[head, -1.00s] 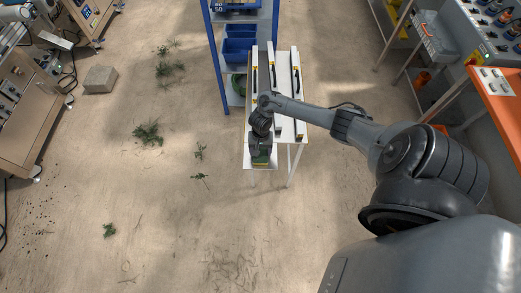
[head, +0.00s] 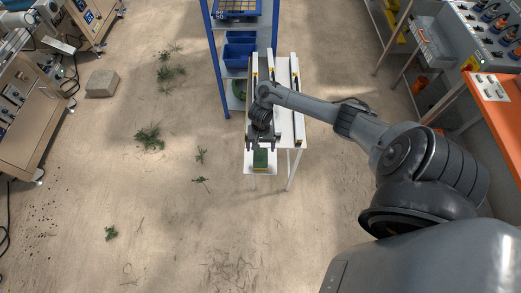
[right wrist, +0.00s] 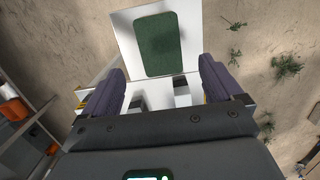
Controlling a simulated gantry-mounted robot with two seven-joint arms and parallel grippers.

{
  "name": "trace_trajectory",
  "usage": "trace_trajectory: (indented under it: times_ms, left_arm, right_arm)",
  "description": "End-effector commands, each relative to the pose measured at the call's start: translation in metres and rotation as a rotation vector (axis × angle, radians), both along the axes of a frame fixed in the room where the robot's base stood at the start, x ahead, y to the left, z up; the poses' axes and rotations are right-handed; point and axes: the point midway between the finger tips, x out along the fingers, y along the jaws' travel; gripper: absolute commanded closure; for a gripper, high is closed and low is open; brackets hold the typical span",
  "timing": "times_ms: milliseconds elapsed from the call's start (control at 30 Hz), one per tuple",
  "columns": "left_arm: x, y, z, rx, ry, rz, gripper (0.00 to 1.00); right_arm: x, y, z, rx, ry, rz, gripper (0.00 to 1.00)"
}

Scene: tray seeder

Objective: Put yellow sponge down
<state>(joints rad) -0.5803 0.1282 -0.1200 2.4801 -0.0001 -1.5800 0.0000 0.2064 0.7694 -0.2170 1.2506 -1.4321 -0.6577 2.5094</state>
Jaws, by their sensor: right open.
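The sponge (head: 261,158) shows a green top face and a thin yellow edge. It lies flat on a small white plate (head: 248,168) at the near end of the white seeder table. In the right wrist view the sponge (right wrist: 158,45) shows only its green face, on the same white plate (right wrist: 125,30). My right gripper (head: 261,146) is open and empty, just behind the sponge in the head view. In the right wrist view its two fingers (right wrist: 160,82) stand wide apart, with the sponge beyond them and clear of both. My left gripper is not in view.
White rails (head: 295,90) run along the seeder table. A blue rack (head: 217,70) with blue bins (head: 238,50) stands behind its left side. An orange-topped bench (head: 500,110) stands at the right.

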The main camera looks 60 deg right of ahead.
Motion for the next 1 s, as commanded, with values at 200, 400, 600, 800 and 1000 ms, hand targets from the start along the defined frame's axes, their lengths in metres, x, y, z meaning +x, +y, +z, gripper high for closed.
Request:
trace_trajectory:
  times_ms: [200,400,600,800,1000]
  left_arm:
    - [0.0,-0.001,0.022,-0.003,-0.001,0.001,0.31]
    - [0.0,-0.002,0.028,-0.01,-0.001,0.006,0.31]
    - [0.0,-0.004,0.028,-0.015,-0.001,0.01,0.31]
    - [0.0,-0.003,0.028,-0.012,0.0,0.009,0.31]
    - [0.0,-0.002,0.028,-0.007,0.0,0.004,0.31]
  right_arm:
    - [0.002,-0.004,0.037,-0.002,-0.001,0.001,0.07]
    - [0.005,0.006,0.042,-0.002,-0.027,0.056,0.07]
    - [0.018,0.07,0.024,-0.026,-0.185,0.349,0.07]
    - [0.022,0.166,0.035,-0.126,-0.413,0.74,0.07]
    - [-0.003,0.223,0.086,-0.261,-0.507,1.001,0.07]
